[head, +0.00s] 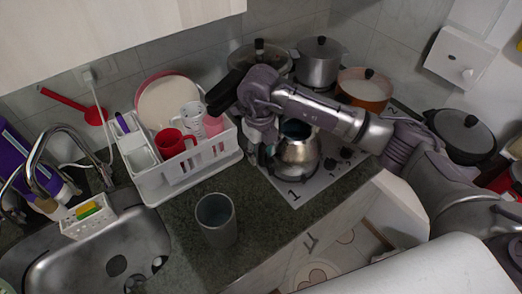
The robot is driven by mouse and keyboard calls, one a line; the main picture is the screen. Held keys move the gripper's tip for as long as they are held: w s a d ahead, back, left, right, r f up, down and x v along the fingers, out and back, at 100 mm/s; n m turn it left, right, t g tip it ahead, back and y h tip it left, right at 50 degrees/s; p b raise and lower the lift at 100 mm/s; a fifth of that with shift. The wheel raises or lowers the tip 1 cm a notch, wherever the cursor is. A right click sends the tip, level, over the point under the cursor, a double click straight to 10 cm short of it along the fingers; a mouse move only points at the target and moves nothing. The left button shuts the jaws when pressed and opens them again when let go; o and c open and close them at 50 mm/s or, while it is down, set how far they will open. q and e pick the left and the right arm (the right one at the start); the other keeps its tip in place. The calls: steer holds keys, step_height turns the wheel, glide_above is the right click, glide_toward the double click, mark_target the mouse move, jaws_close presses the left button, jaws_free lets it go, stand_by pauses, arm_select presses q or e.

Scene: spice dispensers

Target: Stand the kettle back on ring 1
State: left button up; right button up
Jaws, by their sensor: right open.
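The metal kettle (298,153) stands upright, as far as I can see, on the white hob plate (321,182), behind the printed number 1 (293,194). The ring under it is hidden, so I cannot tell how well it is centred. My right arm reaches in from the right and passes over the kettle, hiding part of its top. My right gripper (264,150) is open and points down at the kettle's left side. I cannot tell whether it touches the kettle. My left gripper is out of view.
A white dish rack (190,175) with a red mug (174,143) stands close left of the gripper. A grey cup (216,219) stands on the counter in front. Several pots, including an orange one (364,92), stand behind. The sink (115,245) is at left.

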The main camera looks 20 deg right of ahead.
steer(key=shift+r+p, duration=0.45)
steer(key=shift+r, duration=0.2)
step_height(320, 180, up, 11)
steer(key=b, duration=0.4)
steer(key=shift+a+f, duration=0.15)
steer(key=shift+s+r, duration=0.1)
steer(key=shift+r, duration=0.45)
steer(key=shift+f, duration=0.1)
